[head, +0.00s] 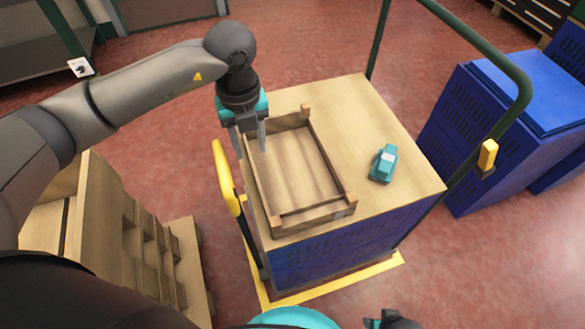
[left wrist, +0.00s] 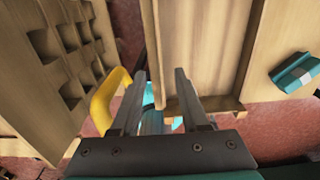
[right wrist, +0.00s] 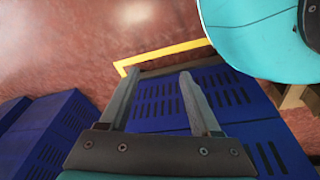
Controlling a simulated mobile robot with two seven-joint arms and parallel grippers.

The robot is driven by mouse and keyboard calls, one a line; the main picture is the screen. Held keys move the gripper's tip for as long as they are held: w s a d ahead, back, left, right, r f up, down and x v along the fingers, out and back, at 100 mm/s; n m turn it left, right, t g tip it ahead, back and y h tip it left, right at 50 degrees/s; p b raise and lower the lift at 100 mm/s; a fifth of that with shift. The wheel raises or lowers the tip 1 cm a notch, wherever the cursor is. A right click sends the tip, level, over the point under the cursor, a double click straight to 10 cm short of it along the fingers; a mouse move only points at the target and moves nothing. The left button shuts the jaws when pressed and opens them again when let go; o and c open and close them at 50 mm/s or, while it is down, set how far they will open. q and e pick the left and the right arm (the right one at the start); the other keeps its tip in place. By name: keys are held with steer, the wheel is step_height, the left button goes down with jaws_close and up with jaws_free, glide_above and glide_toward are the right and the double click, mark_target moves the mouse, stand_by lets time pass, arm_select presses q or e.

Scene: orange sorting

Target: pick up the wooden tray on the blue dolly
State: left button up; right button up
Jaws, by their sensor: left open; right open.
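The wooden tray (head: 300,170) is a shallow, empty rectangular box. It lies on the light wooden top (head: 400,125) of a blue crate stack (head: 325,250) on the dolly. My left gripper (head: 250,143) is open at the tray's left wall; one finger appears inside and one outside. In the left wrist view, the tray's edge (left wrist: 155,60) runs between the spread fingers (left wrist: 159,75); contact cannot be told. My right gripper (right wrist: 159,75) is open and empty, with blue crate sides behind it. Only a dark part of it shows at the head view's bottom edge.
A teal object (head: 384,163) lies right of the tray. More blue crates (head: 520,110) stand at right. Slotted wooden boxes (head: 120,240) stand at left, beside a yellow handle (head: 226,178).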

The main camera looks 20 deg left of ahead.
arm_select(q)
steer(key=b, duration=0.2)
glide_above(256, 173)
steer(key=shift+s+f, duration=0.1)
steer(key=shift+f, duration=2.35)
step_height(256, 173, down, 3)
steer(key=shift+b, duration=0.7)
steer(key=shift+f+b, duration=0.35)
steer(key=shift+f, duration=0.55)
arm_select(e)
steer(key=w+a+r, duration=0.2)
steer(key=w+r, duration=0.2)
steer(key=r, duration=0.4)
steer(key=shift+w+t, duration=0.15)
steer(key=shift+t, duration=0.25)
arm_select(q)
steer(key=shift+c, duration=0.3)
jaws_close()
arm_select(e)
steer(key=shift+a, duration=0.1)
